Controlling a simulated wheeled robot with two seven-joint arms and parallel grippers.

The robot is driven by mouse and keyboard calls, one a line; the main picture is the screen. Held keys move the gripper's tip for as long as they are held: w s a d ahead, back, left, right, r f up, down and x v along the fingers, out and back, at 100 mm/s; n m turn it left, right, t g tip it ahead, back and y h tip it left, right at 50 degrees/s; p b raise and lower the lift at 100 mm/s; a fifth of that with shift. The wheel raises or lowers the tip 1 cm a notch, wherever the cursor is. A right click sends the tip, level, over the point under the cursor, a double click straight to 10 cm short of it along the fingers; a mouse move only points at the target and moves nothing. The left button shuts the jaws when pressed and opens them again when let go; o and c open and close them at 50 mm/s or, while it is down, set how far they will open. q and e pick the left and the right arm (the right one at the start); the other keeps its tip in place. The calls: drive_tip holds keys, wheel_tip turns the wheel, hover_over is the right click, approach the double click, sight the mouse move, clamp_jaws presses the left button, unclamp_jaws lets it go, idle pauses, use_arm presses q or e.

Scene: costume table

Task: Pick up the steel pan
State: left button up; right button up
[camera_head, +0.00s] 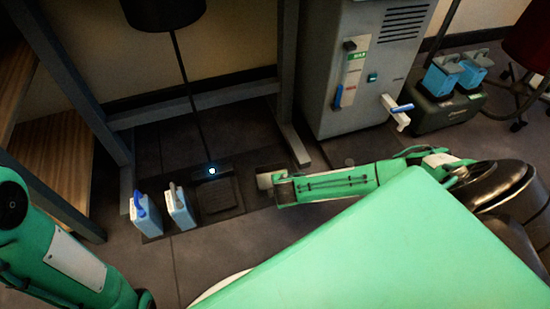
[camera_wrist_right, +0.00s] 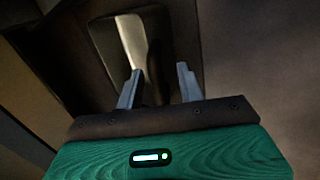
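No plainly recognisable steel pan shows in the head view. In the right wrist view, a shallow rounded-square piece with a dark rim and a shiny metallic inside (camera_wrist_right: 132,40) lies beyond the fingers; it may be the steel pan, but I cannot be sure. My right gripper (camera_wrist_right: 159,70) is open, its two fingers apart with nothing between them. In the head view my right gripper (camera_head: 263,180) is low over the floor, right of a dark square base (camera_head: 220,197). My left arm shows at the lower left, its gripper out of frame.
Two small white-and-blue containers (camera_head: 140,215) (camera_head: 181,208) stand left of the dark base. A black lamp (camera_head: 165,10) and a grey frame (camera_head: 285,60) rise behind. A grey machine (camera_head: 365,60) stands at the back, a dark case (camera_head: 447,108) right of it.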

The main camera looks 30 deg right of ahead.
drive_tip(key=shift+w+f, duration=0.2)
drive_tip(key=shift+f, duration=0.2)
drive_tip(key=shift+d, duration=0.1)
drive_tip(key=shift+c, duration=0.5)
clamp_jaws()
drive_tip(key=shift+r, duration=0.1)
drive_tip(key=shift+r, duration=0.1)
